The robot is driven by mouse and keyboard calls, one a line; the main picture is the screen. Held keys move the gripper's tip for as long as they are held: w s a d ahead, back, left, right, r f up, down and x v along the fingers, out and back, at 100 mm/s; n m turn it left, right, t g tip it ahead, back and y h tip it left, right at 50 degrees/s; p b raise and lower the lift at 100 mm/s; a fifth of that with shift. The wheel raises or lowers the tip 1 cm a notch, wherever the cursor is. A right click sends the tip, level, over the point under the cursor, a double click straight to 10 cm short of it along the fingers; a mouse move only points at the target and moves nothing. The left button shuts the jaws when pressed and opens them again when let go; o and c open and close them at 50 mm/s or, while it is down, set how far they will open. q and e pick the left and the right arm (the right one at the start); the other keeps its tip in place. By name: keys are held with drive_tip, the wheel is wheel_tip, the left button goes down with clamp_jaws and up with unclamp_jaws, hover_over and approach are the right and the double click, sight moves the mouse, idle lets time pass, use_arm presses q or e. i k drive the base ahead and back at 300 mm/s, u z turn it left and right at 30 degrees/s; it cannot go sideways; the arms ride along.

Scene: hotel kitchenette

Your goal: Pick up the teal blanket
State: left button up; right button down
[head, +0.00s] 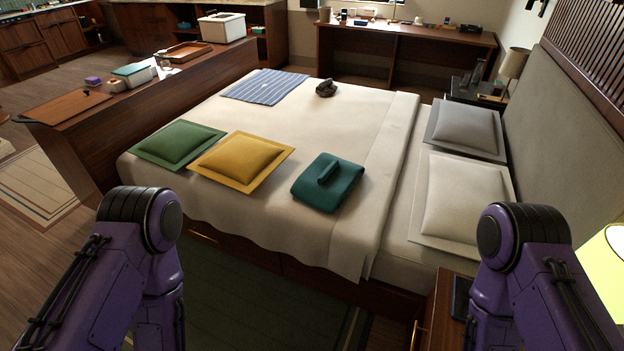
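The teal blanket (340,193) lies folded on the bed, near its front edge, right of the yellow cushion. A small rolled or raised fold sits on its top. My two purple arms show at the lower left and lower right, in front of the bed and apart from the blanket. Both arms run out of the bottom of the picture, so neither gripper can be seen. Nothing touches the blanket except the bed cover under it.
A yellow cushion (240,160) and a green cushion (177,145) lie left of the blanket. Pale pillows (463,200) lie at the headboard. A striped cloth (265,87) and a dark bundle (326,88) lie farther back. A nightstand (440,315) stands at the front right. The bed's middle is clear.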

sight(326, 182)
drive_tip(key=u, duration=1.05)
drive_tip(key=i, duration=1.45)
drive_tip(key=z, duration=2.75)
